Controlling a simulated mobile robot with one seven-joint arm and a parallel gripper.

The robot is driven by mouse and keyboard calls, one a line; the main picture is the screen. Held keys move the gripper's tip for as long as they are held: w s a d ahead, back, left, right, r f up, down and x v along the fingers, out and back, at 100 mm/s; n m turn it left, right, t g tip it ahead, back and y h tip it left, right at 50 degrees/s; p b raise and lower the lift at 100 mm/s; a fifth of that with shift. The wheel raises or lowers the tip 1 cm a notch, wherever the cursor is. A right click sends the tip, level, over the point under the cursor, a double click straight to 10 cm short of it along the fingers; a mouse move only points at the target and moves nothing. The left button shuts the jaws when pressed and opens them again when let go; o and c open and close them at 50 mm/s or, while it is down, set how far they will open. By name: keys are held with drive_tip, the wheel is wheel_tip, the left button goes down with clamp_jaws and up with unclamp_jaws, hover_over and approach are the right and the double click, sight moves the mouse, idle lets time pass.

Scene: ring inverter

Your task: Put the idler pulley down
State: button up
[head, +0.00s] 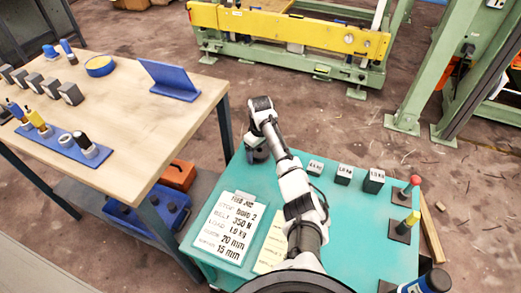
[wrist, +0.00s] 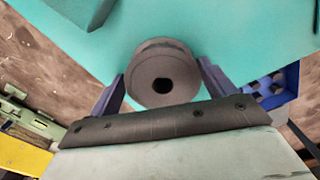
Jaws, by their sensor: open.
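The idler pulley (wrist: 162,72) is a dark grey round disc with a rim and a dark centre bore, seen in the wrist view over the teal tabletop (wrist: 240,30). My gripper (wrist: 160,80) is open, with one finger on each side of the pulley. The fingers sit very close to its rim; I cannot tell whether either touches. In the head view my gripper (head: 257,150) points down at the far left corner of the teal table (head: 345,225). The pulley cannot be made out clearly there, and its contact with the tabletop is hidden.
Several dark weights (head: 343,174) stand along the table's far edge, with red (head: 411,186) and yellow (head: 406,223) knobbed pieces at the right. A clipboard (head: 228,228) lies at the left. A wooden bench (head: 110,120) holds a blue rack (head: 68,148). Mid-table right is clear.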

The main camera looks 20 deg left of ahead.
wheel_tip(320, 180, up, 13)
drive_tip(key=b, duration=0.1)
drive_tip(key=shift+s+f, duration=0.15)
drive_tip(key=shift+a, duration=0.2)
